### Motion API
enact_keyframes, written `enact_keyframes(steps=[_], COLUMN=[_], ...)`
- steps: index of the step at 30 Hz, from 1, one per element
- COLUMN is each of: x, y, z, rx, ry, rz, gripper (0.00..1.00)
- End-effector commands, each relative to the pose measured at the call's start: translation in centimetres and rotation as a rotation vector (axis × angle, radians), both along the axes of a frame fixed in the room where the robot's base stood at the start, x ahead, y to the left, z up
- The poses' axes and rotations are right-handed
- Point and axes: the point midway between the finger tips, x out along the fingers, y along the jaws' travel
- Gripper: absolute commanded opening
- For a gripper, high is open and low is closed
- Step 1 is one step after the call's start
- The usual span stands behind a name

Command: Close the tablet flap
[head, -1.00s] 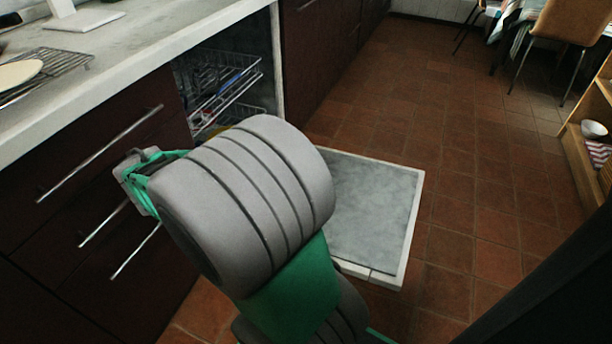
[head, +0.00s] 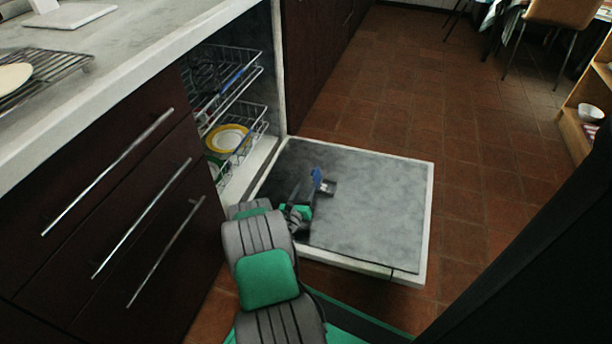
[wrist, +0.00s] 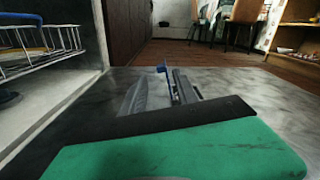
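The dishwasher door (head: 390,215) lies folded down, its grey inner face up; it also shows in the wrist view (wrist: 240,85). A small upright blue piece (head: 316,176) stands on the door's inner face, with a small dark grey part (head: 328,187) beside it. The blue piece, perhaps the tablet flap, also shows in the wrist view (wrist: 161,69). My gripper (head: 314,189) is low over the door, close to the blue piece; contact cannot be told. The dark finger shapes overlap the parts behind them, so the opening between the fingers is unclear.
Drawers with long handles (head: 140,225) and a countertop (head: 130,60) border the left. Tiled floor (head: 480,150) is clear to the right of the door.

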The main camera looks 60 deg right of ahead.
Motion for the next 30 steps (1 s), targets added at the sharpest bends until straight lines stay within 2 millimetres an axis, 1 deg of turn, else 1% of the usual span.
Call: enact_keyframes(steps=[1, 6, 9, 11, 14, 20, 30], x=[0.1, 0.5, 0.9, 1.0, 1.2, 1.3, 1.3], y=[-1.0, -4.3, -5.8, -6.3, -6.7, -6.6, -6.6], z=[-0.1, -0.2, -0.2, -0.1, 0.0, 0.1, 0.1], rx=[-0.003, -0.002, 0.0, 0.0, 0.001, 0.002, 0.002], ry=[-0.006, -0.008, -0.008, -0.007, -0.007, -0.007, -0.008], rz=[-0.003, -0.004, -0.003, -0.001, 0.001, 0.003, 0.003], gripper=[0.36, 0.36, 0.36, 0.36, 0.36, 0.36, 0.08])
